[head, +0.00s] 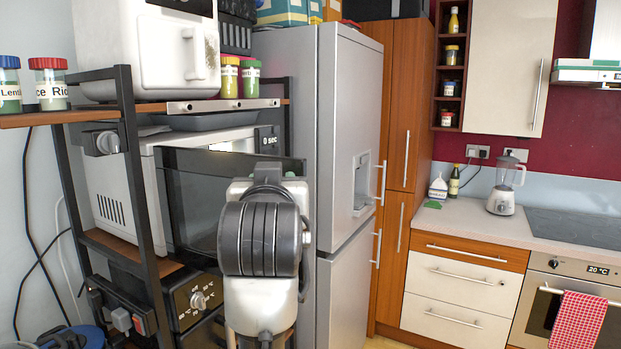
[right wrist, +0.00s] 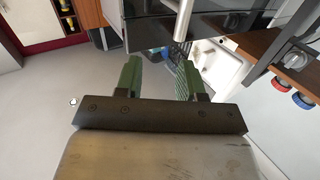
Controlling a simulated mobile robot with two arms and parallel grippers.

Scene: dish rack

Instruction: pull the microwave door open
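The white microwave (head: 122,197) stands on the middle shelf of the black metal rack in the head view. My left gripper is not seen.
A tall silver fridge (head: 335,120) stands close to the right of the rack. An oven with a knob (head: 195,300) sits below the microwave. Jars and a white appliance (head: 150,55) stand on the shelf above. The floor (right wrist: 45,110) has free room.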

